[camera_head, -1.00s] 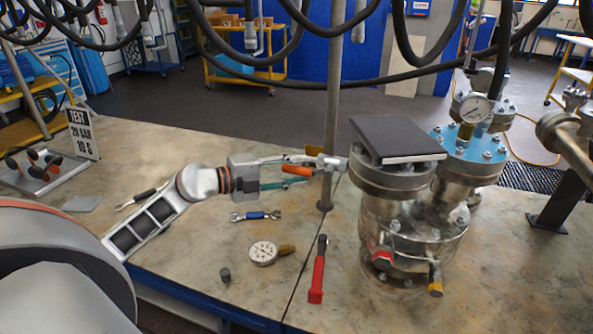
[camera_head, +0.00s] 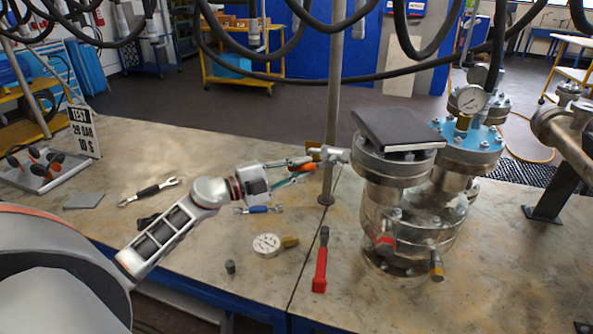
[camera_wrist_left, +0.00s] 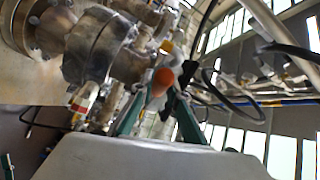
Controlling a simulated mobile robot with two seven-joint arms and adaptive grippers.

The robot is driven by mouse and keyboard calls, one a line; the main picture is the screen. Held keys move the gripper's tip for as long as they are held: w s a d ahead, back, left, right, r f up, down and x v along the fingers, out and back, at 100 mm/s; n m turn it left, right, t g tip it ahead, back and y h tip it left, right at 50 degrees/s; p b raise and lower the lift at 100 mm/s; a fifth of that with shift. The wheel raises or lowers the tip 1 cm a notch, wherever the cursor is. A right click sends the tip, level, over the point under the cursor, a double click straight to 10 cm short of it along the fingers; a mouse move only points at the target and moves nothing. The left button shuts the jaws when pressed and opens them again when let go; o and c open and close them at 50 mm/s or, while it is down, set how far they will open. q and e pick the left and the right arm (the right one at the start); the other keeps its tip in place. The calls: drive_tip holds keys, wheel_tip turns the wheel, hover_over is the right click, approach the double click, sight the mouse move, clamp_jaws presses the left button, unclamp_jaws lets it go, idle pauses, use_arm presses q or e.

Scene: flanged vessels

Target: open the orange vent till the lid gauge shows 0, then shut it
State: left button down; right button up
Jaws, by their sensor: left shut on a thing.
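The vessel (camera_head: 405,225) stands on the bench with flanged tops. A side fitting (camera_head: 333,155) sticks out to its left. My left gripper (camera_head: 300,169) is shut on the orange vent handle at the end of this fitting; fingers hide part of the handle. In the left wrist view the orange vent handle (camera_wrist_left: 163,79) shows end-on between the green-edged fingers. The lid gauge (camera_head: 470,99), a white dial, stands upright above the blue flange (camera_head: 470,150); its reading is too small to tell. My right gripper is not in view.
A black pad (camera_head: 398,130) lies tilted on the near flange. A loose gauge (camera_head: 266,244), a red-handled tool (camera_head: 320,262), a blue-handled wrench (camera_head: 258,209) and another wrench (camera_head: 150,191) lie on the bench. A grey post (camera_head: 332,100) stands behind the fitting.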

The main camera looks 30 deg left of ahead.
use_arm(q)
drive_tip(key=w+d+f+n+t+y+b, duration=0.1)
drive_tip(key=d+f+n+t+y+b, duration=0.2)
drive_tip(key=n, duration=0.7)
drive_tip(key=d+f+n+t+y+b, duration=0.3)
drive_tip(key=n+t+y+b, duration=0.4)
drive_tip(key=n, duration=0.4)
drive_tip(key=shift+w+d+t+y+b, duration=0.4)
drive_tip(key=shift+d+t+b, duration=0.1)
drive_tip(key=shift+d+t, duration=0.15)
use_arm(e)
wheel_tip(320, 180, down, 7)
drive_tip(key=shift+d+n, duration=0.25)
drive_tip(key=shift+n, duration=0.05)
use_arm(q)
drive_tip(key=shift+n, duration=0.3)
drive_tip(key=shift+r, duration=0.1)
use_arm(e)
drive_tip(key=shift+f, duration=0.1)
use_arm(q)
drive_tip(key=c, duration=1.9)
unclamp_jaws()
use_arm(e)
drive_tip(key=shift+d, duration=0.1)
